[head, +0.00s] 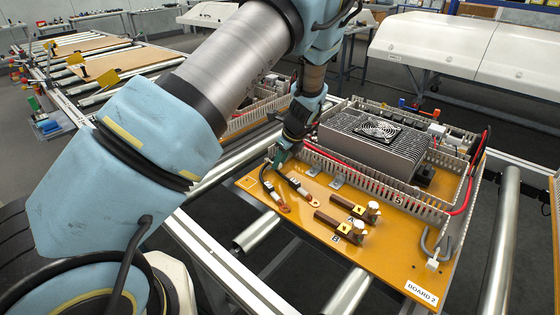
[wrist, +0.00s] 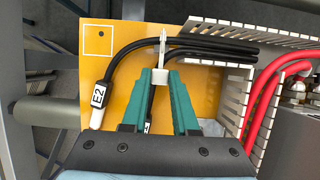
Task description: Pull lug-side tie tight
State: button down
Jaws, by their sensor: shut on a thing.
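A pale, narrow cable tie (wrist: 163,38) stands across two black cables (wrist: 210,43) in the wrist view. My gripper (wrist: 162,74) has its teal fingertips closed together at the tie's near end, right by the cables. How far the tie goes around the cables is hidden. One cable curves down to a white label marked E2 (wrist: 98,98); the other passes under my fingers to a partly hidden label (wrist: 147,127). In the head view my gripper (head: 279,160) is low over the board's left end, and the cables end in copper lugs (head: 285,208) on the orange board (head: 385,268).
Slotted duct walls (head: 360,186) stand just right of my gripper. A grey finned unit with a fan (head: 375,135) sits behind them. Red cables (wrist: 267,105) run at the right in the wrist view. Terminals A and B (head: 352,228) stand at the front, with bare board around them.

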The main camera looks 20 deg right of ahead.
jog(key=shift+s+d, duration=0.35)
jog(key=shift+s, duration=0.25)
jog(key=shift+s+d, duration=0.3)
jog(key=shift+s, duration=0.35)
jog(key=shift+s+d, duration=0.35)
jog(key=shift+s, duration=0.25)
jog(key=c, duration=0.7)
grip_release()
jog(key=b+v, duration=0.2)
jog(key=v, duration=0.9)
jog(key=shift+a+b, duration=0.1)
jog(key=shift+b, duration=0.2)
